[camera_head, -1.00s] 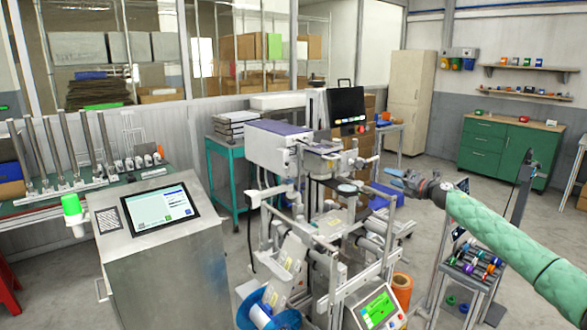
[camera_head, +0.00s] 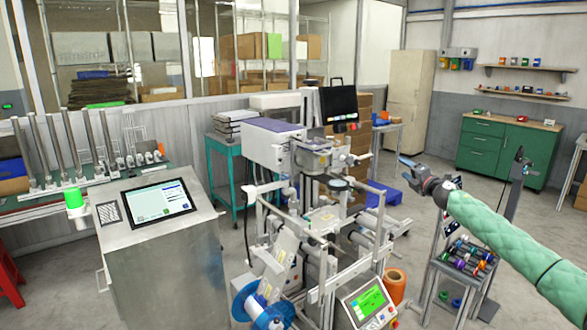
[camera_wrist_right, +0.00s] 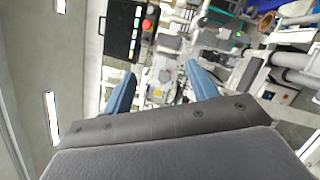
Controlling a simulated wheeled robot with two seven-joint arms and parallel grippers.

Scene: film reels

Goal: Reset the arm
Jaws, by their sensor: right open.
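My right arm, in a green padded sleeve, comes in from the right in the head view. Its gripper (camera_head: 408,170) hangs in the air to the right of the labelling machine (camera_head: 318,215), apart from it. In the right wrist view the two blue fingers of the right gripper (camera_wrist_right: 158,88) stand wide apart with nothing between them. The machine shows beyond the fingers there. My left gripper is in neither view.
A steel cabinet with a touchscreen (camera_head: 158,203) stands at the left front. A small rack (camera_head: 462,262) with several coloured reels stands below my right arm. A blue reel (camera_head: 262,308) is at the machine's front. A green cabinet (camera_head: 507,148) stands at the back right. Open floor lies between.

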